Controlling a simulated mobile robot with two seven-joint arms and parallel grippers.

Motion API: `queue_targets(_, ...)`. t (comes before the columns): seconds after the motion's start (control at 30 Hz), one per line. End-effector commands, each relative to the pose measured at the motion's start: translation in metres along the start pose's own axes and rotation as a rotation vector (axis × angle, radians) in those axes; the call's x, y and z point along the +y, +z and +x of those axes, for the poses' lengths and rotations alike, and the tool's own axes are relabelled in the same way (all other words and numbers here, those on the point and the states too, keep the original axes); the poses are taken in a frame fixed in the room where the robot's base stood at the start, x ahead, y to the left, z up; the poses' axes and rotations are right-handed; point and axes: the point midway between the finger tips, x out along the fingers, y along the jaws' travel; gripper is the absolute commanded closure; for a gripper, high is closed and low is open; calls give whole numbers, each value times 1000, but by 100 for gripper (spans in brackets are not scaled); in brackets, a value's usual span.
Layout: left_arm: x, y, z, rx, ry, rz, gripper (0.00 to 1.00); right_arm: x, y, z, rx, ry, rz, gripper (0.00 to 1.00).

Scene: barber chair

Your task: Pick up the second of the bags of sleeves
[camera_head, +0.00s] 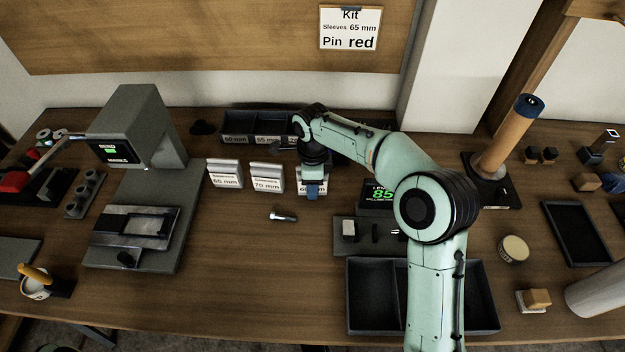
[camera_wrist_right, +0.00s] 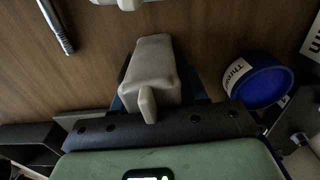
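Three pale bags of sleeves stand in a row on the bench in the head view: the 65 mm bag (camera_head: 225,181), the middle bag (camera_head: 267,184), whose label looks like 75 or 70 mm, and the right bag (camera_head: 301,186), whose label is partly covered. My right gripper (camera_head: 312,188) points down at the right bag, with a blue finger in front of its label. The right wrist view shows this bag (camera_wrist_right: 152,65) between the blue fingers; whether they press on it is unclear. The bag still appears to stand on the bench. My left gripper is out of view.
A metal pin (camera_head: 284,216) lies in front of the bags. A dark divided bin (camera_head: 236,131) stands behind them, and a grey bending machine (camera_head: 135,125) to the left. An empty dark tray (camera_head: 375,300) is nearer.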

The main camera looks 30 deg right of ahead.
Motion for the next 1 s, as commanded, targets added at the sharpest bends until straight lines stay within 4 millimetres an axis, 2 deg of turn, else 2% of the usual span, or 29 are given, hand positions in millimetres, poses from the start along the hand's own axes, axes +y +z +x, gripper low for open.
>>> queue_targets(0.03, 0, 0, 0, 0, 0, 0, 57, 0, 0, 0, 0, 0, 0, 87)
queue_targets(0.07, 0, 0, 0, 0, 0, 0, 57, 0, 0, 0, 0, 0, 0, 93)
queue_targets(0.37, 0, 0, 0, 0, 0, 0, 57, 0, 0, -2, -1, -1, 0, 93)
queue_targets(0.57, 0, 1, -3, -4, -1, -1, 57, 0, 0, -18, -2, -3, 0, 93)
queue_targets(0.77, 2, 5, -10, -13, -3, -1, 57, -1, 1, -61, -3, -6, 0, 93)
queue_targets(1.0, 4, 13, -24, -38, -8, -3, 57, -1, 1, -134, -3, -6, 1, 93)
